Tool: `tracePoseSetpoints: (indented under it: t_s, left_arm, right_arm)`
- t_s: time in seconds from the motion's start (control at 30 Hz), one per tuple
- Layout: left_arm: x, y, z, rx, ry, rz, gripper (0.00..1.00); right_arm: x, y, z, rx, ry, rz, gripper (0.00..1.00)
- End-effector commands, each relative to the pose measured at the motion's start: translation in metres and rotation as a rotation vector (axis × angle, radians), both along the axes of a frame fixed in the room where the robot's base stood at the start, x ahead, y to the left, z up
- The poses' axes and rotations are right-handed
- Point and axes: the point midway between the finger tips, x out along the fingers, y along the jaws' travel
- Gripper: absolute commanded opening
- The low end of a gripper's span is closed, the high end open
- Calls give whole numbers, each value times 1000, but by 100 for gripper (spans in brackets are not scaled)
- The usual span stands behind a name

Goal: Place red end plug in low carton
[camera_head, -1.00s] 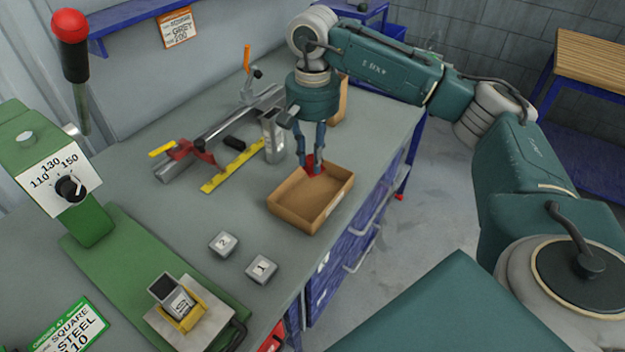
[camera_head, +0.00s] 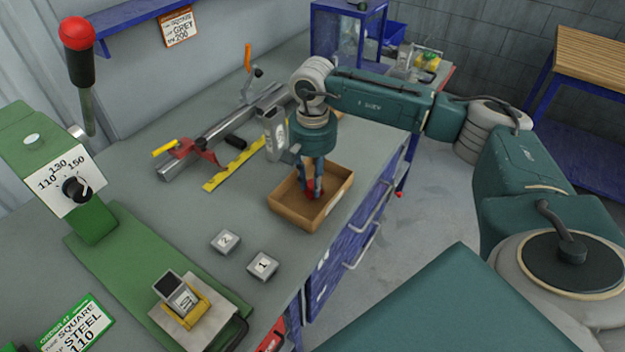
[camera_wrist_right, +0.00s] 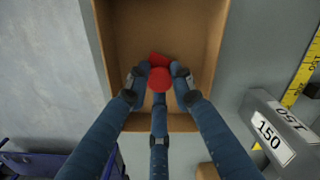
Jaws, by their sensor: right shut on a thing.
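The low carton (camera_head: 332,207) is an open brown box on the grey bench, and it also shows in the right wrist view (camera_wrist_right: 200,50). My right gripper (camera_head: 313,190) reaches down into the carton. In the right wrist view its blue fingers (camera_wrist_right: 160,85) are closed around the red end plug (camera_wrist_right: 159,79). A little of the plug's red (camera_head: 309,195) shows between the fingertips in the head view. Another red piece (camera_wrist_right: 158,59) shows just beyond the plug, inside the carton. I cannot tell whether the plug touches the carton floor. My left gripper is not in view.
A grey steel tube marked 150 (camera_wrist_right: 275,130) stands close beside the carton. A yellow rule (camera_head: 235,165) and a clamp rail (camera_head: 225,130) lie behind. Two numbered blocks (camera_head: 226,241) (camera_head: 262,266) sit in front. The bench edge is close on the carton's right.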

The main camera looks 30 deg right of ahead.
Motion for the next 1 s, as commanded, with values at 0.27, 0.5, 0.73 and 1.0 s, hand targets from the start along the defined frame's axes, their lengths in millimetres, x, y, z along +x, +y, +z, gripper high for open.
tracePoseSetpoints:
  t_s: [0.27,0.5,0.73,1.0]
  left_arm:
    - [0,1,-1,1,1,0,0]
    - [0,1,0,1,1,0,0]
    - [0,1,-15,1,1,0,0]
    - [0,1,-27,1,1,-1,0]
  right_arm:
    - [0,0,0,0,0,0,42]
    - [1,0,6,1,-2,0,42]
    - [2,0,48,1,-8,0,42]
    - [2,0,102,1,-5,0,42]
